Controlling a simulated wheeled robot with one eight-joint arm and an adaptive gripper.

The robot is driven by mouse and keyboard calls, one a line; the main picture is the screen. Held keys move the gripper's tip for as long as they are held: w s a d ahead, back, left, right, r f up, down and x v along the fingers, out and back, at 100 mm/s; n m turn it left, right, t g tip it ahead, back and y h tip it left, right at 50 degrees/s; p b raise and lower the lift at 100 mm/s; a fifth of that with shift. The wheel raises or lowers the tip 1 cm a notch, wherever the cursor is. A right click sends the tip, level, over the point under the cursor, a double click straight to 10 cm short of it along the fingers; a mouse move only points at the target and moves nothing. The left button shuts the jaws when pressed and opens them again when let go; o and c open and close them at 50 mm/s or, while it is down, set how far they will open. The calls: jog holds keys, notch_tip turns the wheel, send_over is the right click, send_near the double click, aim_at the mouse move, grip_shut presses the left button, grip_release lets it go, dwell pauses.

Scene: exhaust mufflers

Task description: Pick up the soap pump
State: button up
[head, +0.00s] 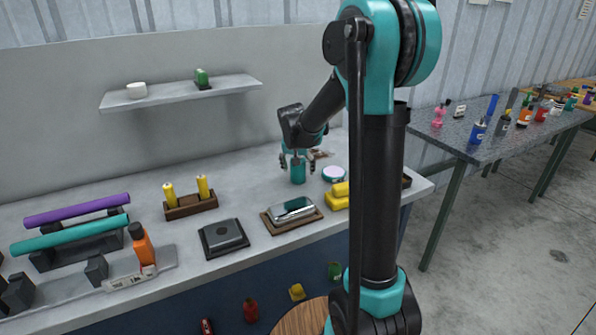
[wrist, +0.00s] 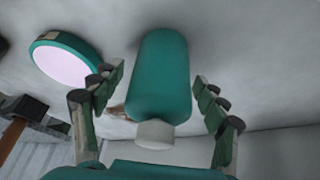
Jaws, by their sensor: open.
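The soap pump appears to be the teal bottle (head: 298,173) standing on the grey counter, below my gripper. In the wrist view it is a smooth teal body (wrist: 160,82) with a whitish top (wrist: 155,133); no spout can be made out. My gripper (head: 297,160) is open, with one finger on each side of the bottle. In the wrist view the fingers (wrist: 157,97) show visible gaps to the bottle on both sides.
A round teal tin with a pale pink lid (head: 334,173) stands close by on the right; yellow blocks (head: 337,199) lie nearer the front. A silver dish on a wooden base (head: 292,210) is in front. A shelf (head: 180,94) hangs behind on the left. Bare counter lies left of the bottle.

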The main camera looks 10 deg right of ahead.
jog(key=shift+x, duration=0.85)
jog(key=c, duration=1.5)
